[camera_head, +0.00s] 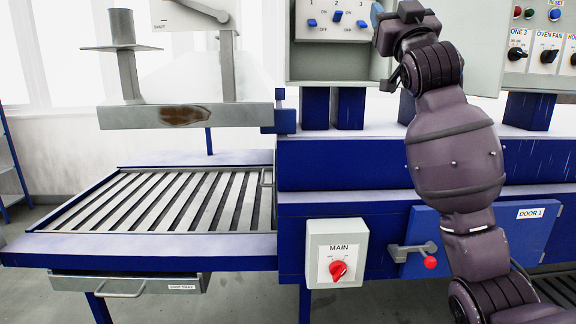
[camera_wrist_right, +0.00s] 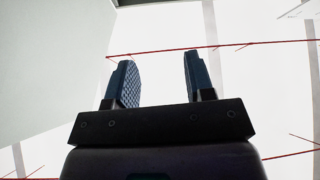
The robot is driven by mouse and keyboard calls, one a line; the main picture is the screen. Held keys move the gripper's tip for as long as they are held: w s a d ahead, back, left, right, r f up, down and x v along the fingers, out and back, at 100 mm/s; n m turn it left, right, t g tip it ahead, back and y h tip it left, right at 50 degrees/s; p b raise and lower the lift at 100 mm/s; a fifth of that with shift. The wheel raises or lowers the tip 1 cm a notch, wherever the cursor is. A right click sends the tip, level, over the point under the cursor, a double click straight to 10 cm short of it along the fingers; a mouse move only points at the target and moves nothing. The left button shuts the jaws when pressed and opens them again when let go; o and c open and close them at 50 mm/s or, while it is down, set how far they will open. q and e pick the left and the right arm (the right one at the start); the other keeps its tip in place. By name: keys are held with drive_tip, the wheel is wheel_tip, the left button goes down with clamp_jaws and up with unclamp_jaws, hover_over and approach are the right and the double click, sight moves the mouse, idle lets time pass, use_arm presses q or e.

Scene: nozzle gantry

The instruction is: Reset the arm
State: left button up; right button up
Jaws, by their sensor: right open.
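My right arm rises from the lower right in the head view, in front of the blue machine. Its wrist is at the top edge, beside the panel with three blue switches. My right gripper shows in the right wrist view (camera_wrist_right: 160,62), with two dark fingers standing apart and nothing between them. In the head view the gripper is small and partly cut off at the top. My left arm and gripper are not in view.
The blue machine frame (camera_head: 345,165) carries a MAIN switch box (camera_head: 322,240) with a red knob, and a DOOR 1 panel (camera_head: 540,240) with a red-tipped handle (camera_head: 430,262). A slatted bed (camera_head: 60,238) lies left. A grey beam (camera_head: 130,117) with a rusty patch hangs above it.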

wheel_tip(320, 180, down, 25)
drive_tip(key=w+n+g, duration=0.1)
drive_tip(key=g, duration=0.2)
drive_tip(key=s+d+f+g, duration=0.1)
drive_tip(key=s+d+f, duration=0.15)
drive_tip(key=f, duration=0.85)
drive_tip(key=s+d+f+g, duration=0.15)
drive_tip(key=s+f, duration=0.25)
drive_tip(key=f, duration=0.6)
drive_tip(key=s+d+f+m+g+h, duration=0.2)
drive_tip(key=s+f+g, duration=0.2)
drive_tip(key=s+f, duration=1.1)
drive_tip(key=s+d+f+m+g+h, duration=0.1)
drive_tip(key=s+f+g, duration=0.3)
drive_tip(key=s+f, duration=1.2)
drive_tip(key=shift+d+f+m+h, duration=0.4)
drive_tip(key=shift+d+f, duration=0.05)
drive_tip(key=shift+d, duration=0.4)
drive_tip(key=shift+c, duration=0.6)
drive_tip(key=shift+w, duration=0.1)
